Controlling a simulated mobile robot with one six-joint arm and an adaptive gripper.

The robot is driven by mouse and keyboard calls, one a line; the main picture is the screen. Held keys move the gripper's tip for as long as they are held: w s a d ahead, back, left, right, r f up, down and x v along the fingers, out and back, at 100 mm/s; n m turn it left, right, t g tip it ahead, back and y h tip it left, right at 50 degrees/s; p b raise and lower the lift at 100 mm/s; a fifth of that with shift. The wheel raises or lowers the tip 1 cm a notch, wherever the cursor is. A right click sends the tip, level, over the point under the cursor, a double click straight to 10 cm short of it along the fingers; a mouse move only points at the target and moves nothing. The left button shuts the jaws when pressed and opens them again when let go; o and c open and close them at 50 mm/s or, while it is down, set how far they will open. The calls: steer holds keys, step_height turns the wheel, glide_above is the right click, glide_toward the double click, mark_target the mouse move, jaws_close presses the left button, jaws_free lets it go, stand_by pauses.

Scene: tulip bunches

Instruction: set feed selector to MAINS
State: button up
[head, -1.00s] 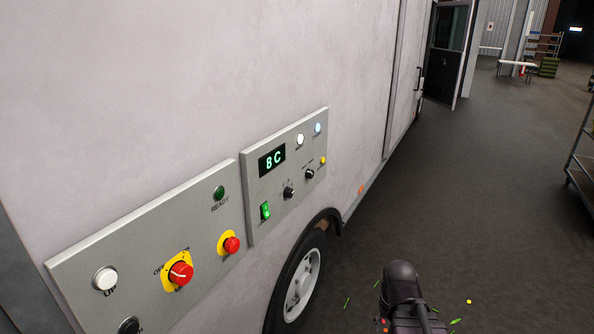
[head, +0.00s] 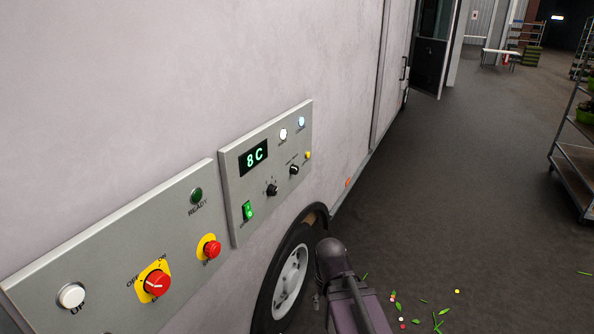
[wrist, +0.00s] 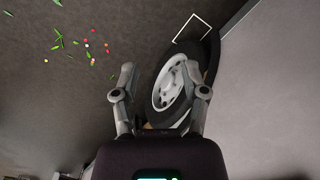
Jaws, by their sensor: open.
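Two black rotary knobs sit on the control panel with the display (head: 236,211) on the vehicle's side: a lower-left knob (head: 272,190) and an upper-right knob (head: 294,169). Their labels are too small to read, so I cannot tell which is the feed selector or where it points. My gripper (wrist: 160,72) shows in the wrist view with its two fingers spread and nothing between them. It is over the floor near the wheel (wrist: 171,88), apart from the panel. In the head view my dark arm is right of the wheel; the fingers cannot be made out.
A second panel (head: 108,262) at left carries a red rotary switch (head: 157,283), a red button (head: 212,249) and a white button (head: 71,295). The green rocker (head: 248,210) is lit. A shelf rack (head: 575,165) stands at right. Open floor lies between, with scattered petals.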

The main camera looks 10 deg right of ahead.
steer(key=o, duration=0.4)
steer(key=shift+w+a, duration=0.15)
steer(key=shift+a, duration=0.05)
steer(key=n+t+y+b, duration=0.2)
steer(key=n+t+y, duration=0.85)
steer(key=y, duration=0.45)
glide_toward(297, 170)
steer(key=v, duration=0.4)
steer(key=shift+r+n, duration=0.25)
steer(key=shift+n, duration=0.1)
steer(key=x, duration=1.3)
steer(key=shift+w+a+f, duration=0.2)
steer(key=shift+w+a, duration=0.05)
steer(key=shift+a, duration=0.05)
